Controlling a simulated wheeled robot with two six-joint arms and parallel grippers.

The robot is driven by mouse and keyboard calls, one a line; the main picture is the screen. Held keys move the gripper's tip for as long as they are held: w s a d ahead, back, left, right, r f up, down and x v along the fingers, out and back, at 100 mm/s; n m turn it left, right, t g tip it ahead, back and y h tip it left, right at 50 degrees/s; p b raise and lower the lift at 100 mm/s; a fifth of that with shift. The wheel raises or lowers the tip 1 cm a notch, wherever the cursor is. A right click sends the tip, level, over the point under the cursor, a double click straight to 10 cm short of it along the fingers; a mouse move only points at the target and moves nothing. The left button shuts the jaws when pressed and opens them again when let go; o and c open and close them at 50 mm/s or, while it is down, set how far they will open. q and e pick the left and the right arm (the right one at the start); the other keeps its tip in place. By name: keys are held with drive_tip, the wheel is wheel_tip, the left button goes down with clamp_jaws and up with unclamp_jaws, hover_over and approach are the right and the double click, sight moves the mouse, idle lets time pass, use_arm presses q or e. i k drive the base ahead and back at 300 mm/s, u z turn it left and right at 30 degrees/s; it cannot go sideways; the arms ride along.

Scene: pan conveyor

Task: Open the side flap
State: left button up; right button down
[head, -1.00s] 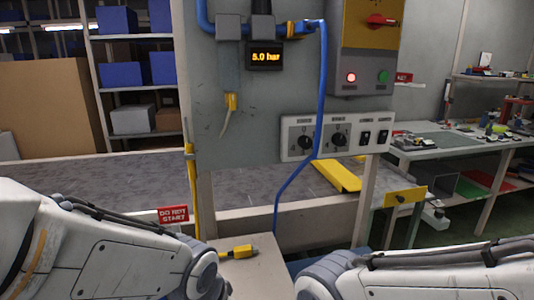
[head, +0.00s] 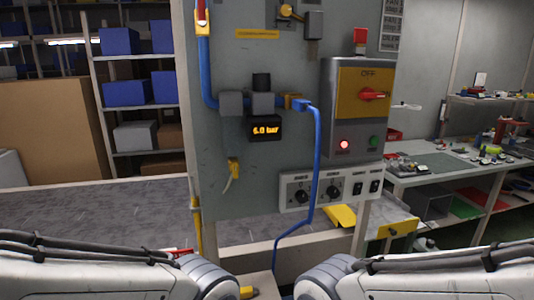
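No part in view is clearly marked as the side flap. A small yellow plate with a dark knob (head: 397,229) sits at the lower right, beside the conveyor's end; I cannot tell whether it is the flap. A yellow piece (head: 340,215) lies slightly tilted behind the post, below the switch panel (head: 329,190). My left arm comes in from the left and my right arm from the right, both along the bottom edge. Both grippers are below the frame, so their state is hidden.
A grey panel carries a blue hose (head: 316,150), a pressure display (head: 265,128) reading 6.0 bar and a control box (head: 355,115) with a red switch marked OFF. The grey conveyor (head: 90,205) runs behind. A workbench (head: 440,165) stands at the right.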

sight(408, 226)
drive_tip(key=z, duration=3)
drive_tip(key=i, duration=1.35)
drive_tip(key=u, duration=3.1)
drive_tip(key=i, duration=0.5)
